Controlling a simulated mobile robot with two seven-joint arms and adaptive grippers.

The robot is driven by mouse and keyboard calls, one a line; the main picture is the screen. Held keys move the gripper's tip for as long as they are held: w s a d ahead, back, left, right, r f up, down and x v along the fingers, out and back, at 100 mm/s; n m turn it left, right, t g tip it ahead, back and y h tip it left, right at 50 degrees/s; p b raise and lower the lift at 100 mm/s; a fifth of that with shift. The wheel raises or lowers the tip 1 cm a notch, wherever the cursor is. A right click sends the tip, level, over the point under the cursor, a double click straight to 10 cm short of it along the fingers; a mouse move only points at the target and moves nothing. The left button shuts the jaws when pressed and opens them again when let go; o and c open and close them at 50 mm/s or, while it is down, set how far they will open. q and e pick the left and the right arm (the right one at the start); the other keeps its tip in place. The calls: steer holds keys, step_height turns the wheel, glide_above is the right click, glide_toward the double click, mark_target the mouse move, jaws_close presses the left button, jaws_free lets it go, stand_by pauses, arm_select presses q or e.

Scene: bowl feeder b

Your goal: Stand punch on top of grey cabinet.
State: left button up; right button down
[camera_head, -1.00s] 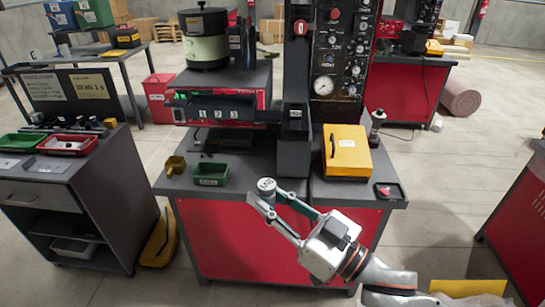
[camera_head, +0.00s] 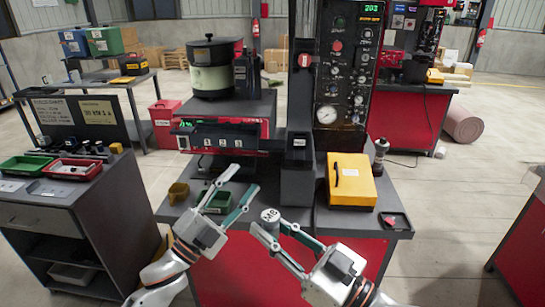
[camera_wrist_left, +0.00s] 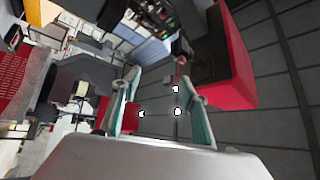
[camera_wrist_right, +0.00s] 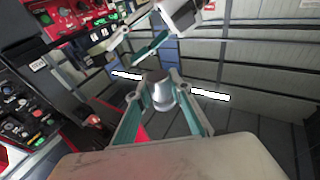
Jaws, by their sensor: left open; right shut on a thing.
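A short grey cylinder with a marked top, which I take to be the punch (camera_head: 270,215), is held upright between the fingers of my right gripper (camera_head: 270,226), in front of the red bench. In the right wrist view the punch (camera_wrist_right: 158,90) sits between both fingertips. My left gripper (camera_head: 243,180) is open and empty, above and to the left of the punch, in front of the green tray. The left wrist view shows nothing between its fingers (camera_wrist_left: 155,80). The grey cabinet (camera_head: 85,205) stands at the left, with a drawer and open shelves.
On the cabinet top are a green tray (camera_head: 22,164), a red tray (camera_head: 74,177) and a row of small dark items at the back. The bench carries a press column, a yellow box (camera_head: 352,185) and a dark cylinder (camera_head: 380,155). Floor shows between cabinet and bench.

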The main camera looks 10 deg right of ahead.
arm_select(q)
steer(key=s+d+r+m+g+h, duration=0.6)
steer(key=s+d+r+m+g, duration=0.2)
steer(key=d+r+m+g, duration=0.4)
steer(key=s+d+r+m+g+y, duration=0.2)
steer(key=s+d+m+g+y, duration=0.4)
steer(key=s+m+g+y, duration=0.45)
step_height(320, 180, up, 2)
steer(key=t+y, duration=0.8)
steer(key=y, duration=0.5)
glide_above(272, 214)
steer(key=shift+m, duration=0.35)
step_height(272, 214, down, 12)
steer(key=shift+r, duration=0.1)
